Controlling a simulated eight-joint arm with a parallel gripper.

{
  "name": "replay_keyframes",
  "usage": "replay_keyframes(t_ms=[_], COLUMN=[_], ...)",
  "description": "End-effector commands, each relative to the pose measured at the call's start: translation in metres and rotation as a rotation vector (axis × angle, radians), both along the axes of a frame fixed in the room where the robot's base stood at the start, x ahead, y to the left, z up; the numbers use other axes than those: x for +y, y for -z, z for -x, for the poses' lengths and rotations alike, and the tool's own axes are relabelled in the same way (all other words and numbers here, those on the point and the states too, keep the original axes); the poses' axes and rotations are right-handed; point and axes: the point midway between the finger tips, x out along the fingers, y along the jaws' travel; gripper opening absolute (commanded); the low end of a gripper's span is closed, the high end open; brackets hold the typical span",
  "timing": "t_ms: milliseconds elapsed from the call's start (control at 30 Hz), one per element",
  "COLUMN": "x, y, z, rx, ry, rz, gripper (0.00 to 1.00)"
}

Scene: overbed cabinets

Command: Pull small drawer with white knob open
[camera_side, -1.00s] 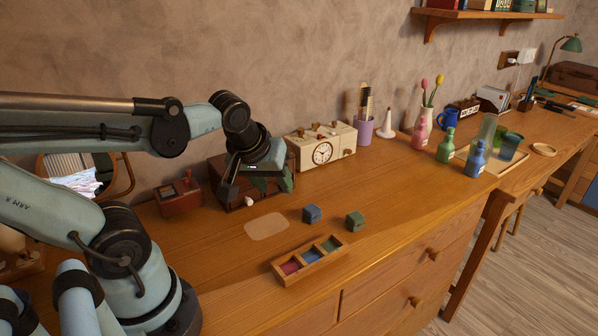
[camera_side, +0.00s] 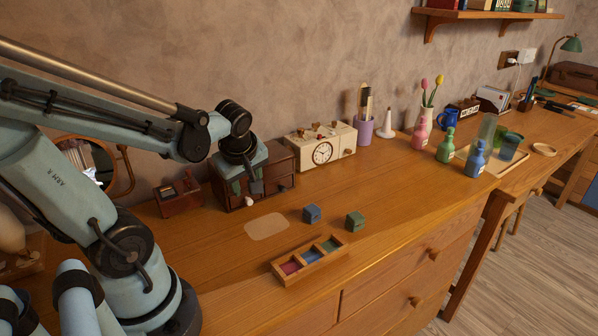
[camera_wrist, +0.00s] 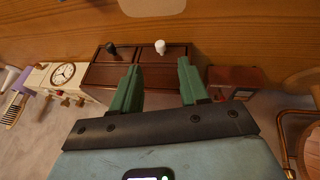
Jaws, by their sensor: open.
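The small dark red-brown drawer cabinet (camera_side: 282,165) stands on the desk against the wall. Its drawer with the white knob (camera_side: 249,201) looks shut. In the wrist view the white knob (camera_wrist: 160,47) is on the right drawer front (camera_wrist: 175,53), with a black knob (camera_wrist: 111,48) on the drawer to its left. My gripper (camera_side: 247,187) is over the cabinet with its fingers pointing down. In the wrist view my gripper (camera_wrist: 158,70) has its green fingers wide apart and empty. The white knob shows beyond the tips, in line with the gap; no contact shows.
A small red-brown box (camera_side: 180,195) stands left of the cabinet and a cream clock box (camera_side: 322,147) stands to its right. A three-part tray (camera_side: 310,260) and blue (camera_side: 312,213) and green (camera_side: 355,221) cubes lie in front. The desk just before the cabinet is mostly clear.

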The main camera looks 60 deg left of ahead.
Motion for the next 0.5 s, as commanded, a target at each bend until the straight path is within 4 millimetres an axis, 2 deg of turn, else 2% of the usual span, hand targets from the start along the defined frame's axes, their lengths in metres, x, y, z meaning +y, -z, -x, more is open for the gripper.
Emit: replay_keyframes(t_ms=[500], x=[0.019], y=[0.043], z=[-0.010], rx=[0.000], ry=[0.000], rz=[-0.001], gripper=[0.44])
